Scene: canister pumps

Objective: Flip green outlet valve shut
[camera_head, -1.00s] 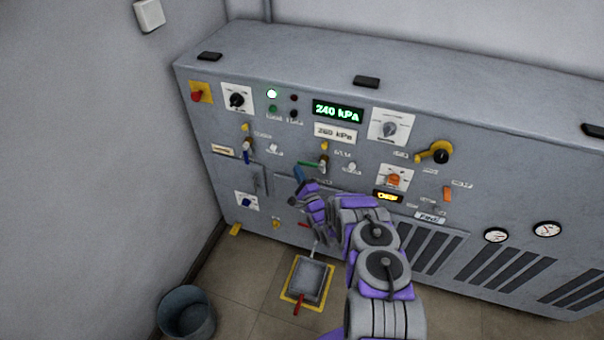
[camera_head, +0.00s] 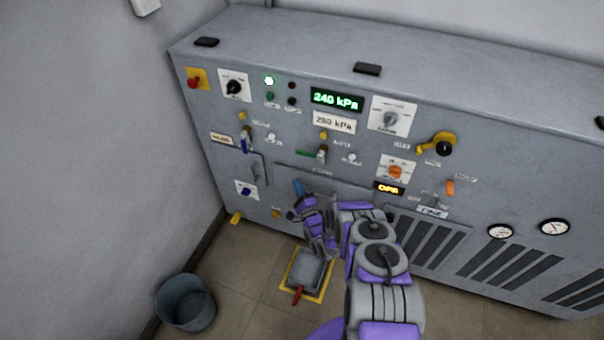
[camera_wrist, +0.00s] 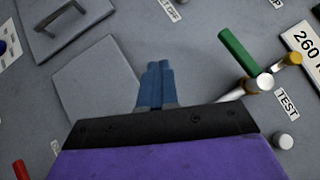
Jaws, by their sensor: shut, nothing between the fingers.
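The green outlet valve lever (camera_head: 306,153) sticks out to the left from its metal valve body, below the pressure placards on the grey panel. In the wrist view the green lever (camera_wrist: 239,51) lies right of and beyond my fingertips, joined to a silver stem with a yellow knob beside it. My gripper (camera_head: 299,188) is below the lever in the head view, in front of the panel. In the wrist view my gripper (camera_wrist: 157,80) has its blue fingers together with nothing between them, apart from the lever.
A blue-handled valve (camera_head: 245,144) is left of the green one. The display (camera_head: 337,100) reads 240 kPa, with a placard (camera_head: 334,122) below. A red-handled floor pedal (camera_head: 304,273) and a bucket (camera_head: 185,302) are on the floor.

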